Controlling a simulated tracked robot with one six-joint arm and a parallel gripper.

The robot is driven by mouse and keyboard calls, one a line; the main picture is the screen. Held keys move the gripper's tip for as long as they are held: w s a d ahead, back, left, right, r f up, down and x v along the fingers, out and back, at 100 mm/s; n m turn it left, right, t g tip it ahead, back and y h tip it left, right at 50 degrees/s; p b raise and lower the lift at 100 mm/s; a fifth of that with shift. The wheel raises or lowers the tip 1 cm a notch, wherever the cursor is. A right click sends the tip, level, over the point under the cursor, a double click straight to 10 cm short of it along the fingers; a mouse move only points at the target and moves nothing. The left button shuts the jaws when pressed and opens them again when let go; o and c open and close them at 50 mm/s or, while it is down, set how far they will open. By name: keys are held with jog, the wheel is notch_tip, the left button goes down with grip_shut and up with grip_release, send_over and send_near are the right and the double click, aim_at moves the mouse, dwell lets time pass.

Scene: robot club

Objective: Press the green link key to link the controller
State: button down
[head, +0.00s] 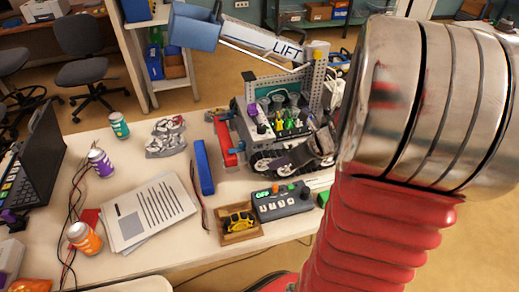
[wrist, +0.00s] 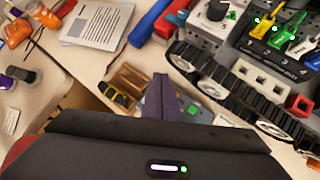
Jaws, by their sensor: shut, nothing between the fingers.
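The controller (head: 284,204) is a dark grey box near the table's front edge, with a small display reading OFF in green, an orange knob and a row of pale keys. A small green patch (head: 322,199) shows at its right end by my arm; I cannot tell whether it is the link key. In the wrist view, part of the controller (wrist: 207,113) shows behind my gripper (wrist: 160,80), which covers the rest. My gripper's dark fingers are shut and empty. They look to be above the table near the controller; I cannot tell the gap.
A tracked model robot (head: 285,130) with a raised LIFT arm stands behind the controller, its tracks close to my gripper. A wooden tray (head: 236,238) with a yellow-black item lies left of the controller. A blue bar (head: 203,167) and papers (head: 150,211) lie further left.

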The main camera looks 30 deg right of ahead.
aim_at(291, 188)
jog(key=s+d+f+m+t, duration=0.1)
jog(key=d+f+m, duration=0.2)
jog(key=d+m, duration=0.3)
jog(key=shift+d+m+h, duration=0.4)
jog(key=shift+d, duration=0.2)
jog(key=shift+f, duration=0.2)
jog(key=shift+f, duration=4.3)
jog(key=shift+f, duration=0.15)
jog(key=shift+f, duration=0.25)
